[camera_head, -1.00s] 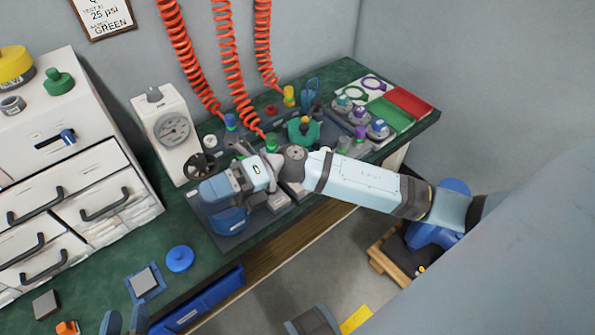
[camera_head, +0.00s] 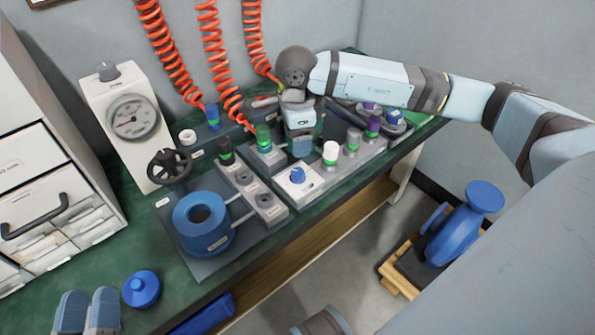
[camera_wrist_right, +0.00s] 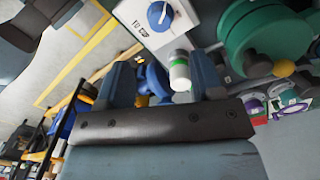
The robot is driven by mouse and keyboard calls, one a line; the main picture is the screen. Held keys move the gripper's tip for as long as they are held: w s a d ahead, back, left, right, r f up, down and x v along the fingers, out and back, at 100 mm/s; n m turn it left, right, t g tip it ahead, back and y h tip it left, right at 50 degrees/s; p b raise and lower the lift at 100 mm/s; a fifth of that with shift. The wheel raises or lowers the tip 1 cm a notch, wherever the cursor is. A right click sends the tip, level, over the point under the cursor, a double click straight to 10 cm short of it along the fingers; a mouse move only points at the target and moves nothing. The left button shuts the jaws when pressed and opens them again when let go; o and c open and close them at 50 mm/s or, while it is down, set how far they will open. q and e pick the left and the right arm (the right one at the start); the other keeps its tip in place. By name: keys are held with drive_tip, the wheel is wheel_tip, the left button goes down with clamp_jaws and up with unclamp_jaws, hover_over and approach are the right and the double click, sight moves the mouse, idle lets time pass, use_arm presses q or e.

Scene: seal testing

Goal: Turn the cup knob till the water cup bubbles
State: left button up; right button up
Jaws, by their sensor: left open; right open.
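The blue cup knob (camera_head: 298,175) sits on a small white block near the bench's front edge. It also shows in the right wrist view (camera_wrist_right: 160,15), beside partly readable lettering. My right gripper (camera_head: 301,147) hangs fingers-down just behind the knob and is apart from it. In the right wrist view its open fingers (camera_wrist_right: 162,72) stand wide apart, with a white-topped, green-banded fitting (camera_wrist_right: 180,70) showing between them; contact cannot be told. My left gripper (camera_head: 88,312) is open and empty at the lower left. I cannot pick out the water cup or any bubbles.
A white gauge box (camera_head: 130,118), a black handwheel (camera_head: 169,166) and a blue ring-shaped body (camera_head: 187,236) stand left of the knob. Several fittings line the bench to its right. Red coiled hoses (camera_head: 213,60) hang behind. A blue lid (camera_head: 141,288) lies at the front left.

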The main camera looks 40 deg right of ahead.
sight(298, 171)
use_arm(q)
drive_tip(key=shift+g, duration=0.8)
drive_tip(key=f+b, duration=0.1)
drive_tip(key=f, duration=0.1)
drive_tip(key=f+b, duration=0.1)
drive_tip(key=f, duration=0.1)
drive_tip(key=shift+w+d+f, duration=0.2)
drive_tip(key=shift+f, duration=0.05)
use_arm(e)
wheel_tip(298, 171, down, 10)
drive_tip(key=shift+s, duration=0.15)
drive_tip(key=shift+c, duration=0.2)
use_arm(q)
drive_tip(key=shift+r, duration=0.1)
use_arm(e)
drive_tip(key=c, duration=0.9)
